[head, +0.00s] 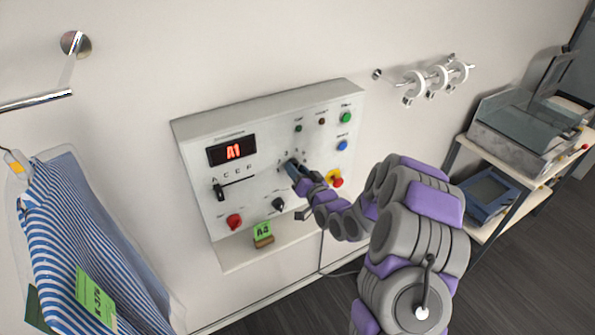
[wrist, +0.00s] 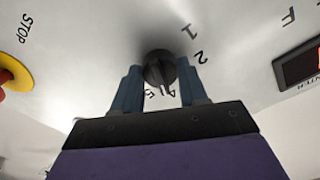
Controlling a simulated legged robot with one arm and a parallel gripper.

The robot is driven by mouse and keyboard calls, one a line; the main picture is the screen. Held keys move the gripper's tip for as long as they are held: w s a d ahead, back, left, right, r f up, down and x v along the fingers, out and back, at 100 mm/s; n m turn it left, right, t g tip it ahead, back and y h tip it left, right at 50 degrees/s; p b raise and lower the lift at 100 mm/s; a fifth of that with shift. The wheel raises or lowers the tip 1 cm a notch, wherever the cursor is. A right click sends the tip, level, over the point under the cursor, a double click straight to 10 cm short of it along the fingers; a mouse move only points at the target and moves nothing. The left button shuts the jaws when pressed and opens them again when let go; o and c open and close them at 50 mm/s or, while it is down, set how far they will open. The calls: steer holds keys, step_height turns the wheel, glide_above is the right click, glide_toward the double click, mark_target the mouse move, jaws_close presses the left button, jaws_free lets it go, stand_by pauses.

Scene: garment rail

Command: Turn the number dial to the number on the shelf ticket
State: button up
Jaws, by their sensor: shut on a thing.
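The control panel (head: 270,150) is a pale box on the wall. Its red display (head: 233,152) reads A1. The number dial (wrist: 160,70) is a small dark knob with digits around it, 1 and 2 on one side and 4 and 5 near the jaws. My gripper (wrist: 157,76) has its blue fingers on both sides of the dial and is shut on it. In the head view my gripper (head: 291,166) hides most of the dial. Its pointer direction is hard to tell. The green shelf ticket (head: 263,232) starts with A; its digit is small, perhaps 3 or 4.
A letter slider (head: 219,191) sits at its left end, near A. A red knob (head: 234,221), a black knob (head: 279,204) and a red-and-yellow stop button (head: 336,180) are close by. A striped garment (head: 85,240) hangs left; a shelf cart (head: 512,175) stands right.

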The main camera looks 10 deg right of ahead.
steer(key=shift+f, duration=0.1)
steer(key=o, duration=1.1)
steer(key=shift+w, duration=0.15)
steer(key=shift+c, duration=0.2)
steer(key=p+v, duration=1)
steer(key=v, duration=0.7)
steer(key=shift+s+d, duration=0.15)
steer(key=shift+s, duration=0.05)
